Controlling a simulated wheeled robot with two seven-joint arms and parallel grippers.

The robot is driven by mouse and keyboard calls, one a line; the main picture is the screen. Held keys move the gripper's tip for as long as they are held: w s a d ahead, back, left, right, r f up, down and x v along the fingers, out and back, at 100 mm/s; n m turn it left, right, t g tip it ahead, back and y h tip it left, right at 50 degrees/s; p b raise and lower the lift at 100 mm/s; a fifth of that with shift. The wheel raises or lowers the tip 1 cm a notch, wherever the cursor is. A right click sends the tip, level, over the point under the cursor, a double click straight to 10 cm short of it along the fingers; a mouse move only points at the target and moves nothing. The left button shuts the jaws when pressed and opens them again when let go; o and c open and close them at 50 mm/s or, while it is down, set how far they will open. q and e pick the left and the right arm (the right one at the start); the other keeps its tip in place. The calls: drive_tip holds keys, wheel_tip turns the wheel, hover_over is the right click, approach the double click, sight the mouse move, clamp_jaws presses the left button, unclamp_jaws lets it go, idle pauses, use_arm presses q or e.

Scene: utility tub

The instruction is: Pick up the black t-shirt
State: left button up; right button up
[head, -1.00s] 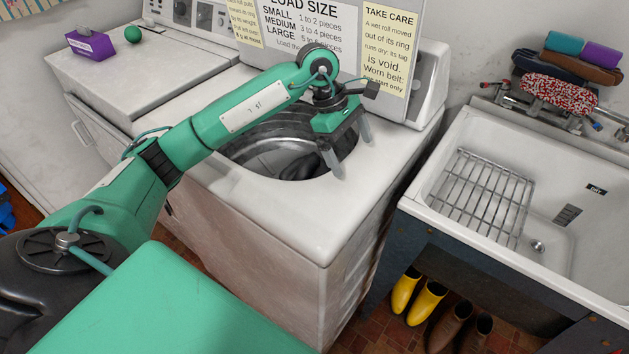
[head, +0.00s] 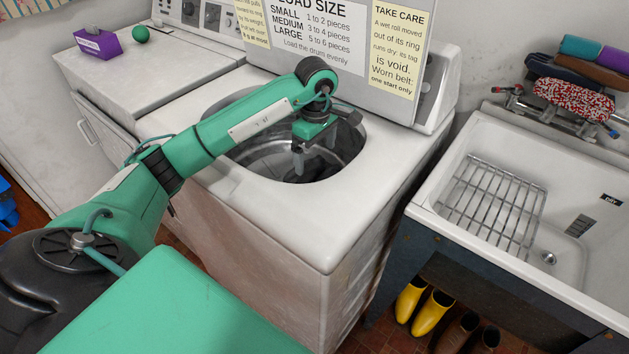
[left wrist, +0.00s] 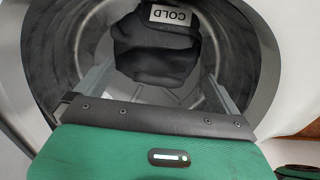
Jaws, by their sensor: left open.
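The black t-shirt (left wrist: 150,58) lies bunched in the washer drum (left wrist: 84,42), with a white tag reading COLD on it in the left wrist view. In the head view only a dark patch shows inside the tub, partly behind the gripper. My left gripper (head: 313,158) is at the opening of the washer (head: 262,215), its fingers pointing down into it. It is open, and in the left wrist view its fingers stand apart, one on either side of the shirt. Whether they touch it I cannot tell. My right gripper is not in view.
The raised lid (head: 345,45) with notices stands behind the opening. A second machine (head: 130,70) at left carries a purple box (head: 97,43) and a green ball (head: 141,34). At right is a sink (head: 450,215) with a wire rack (head: 490,197); yellow boots (head: 431,313) stand below.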

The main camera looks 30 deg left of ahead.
sight(315, 165)
use_arm(q)
drive_tip(key=f, duration=0.4)
drive_tip(key=shift+w+a+p, duration=0.25)
drive_tip(key=shift+a+p, duration=0.05)
drive_tip(key=shift+a, duration=0.05)
drive_tip(key=shift+f, duration=0.65)
drive_tip(key=c, duration=1.3)
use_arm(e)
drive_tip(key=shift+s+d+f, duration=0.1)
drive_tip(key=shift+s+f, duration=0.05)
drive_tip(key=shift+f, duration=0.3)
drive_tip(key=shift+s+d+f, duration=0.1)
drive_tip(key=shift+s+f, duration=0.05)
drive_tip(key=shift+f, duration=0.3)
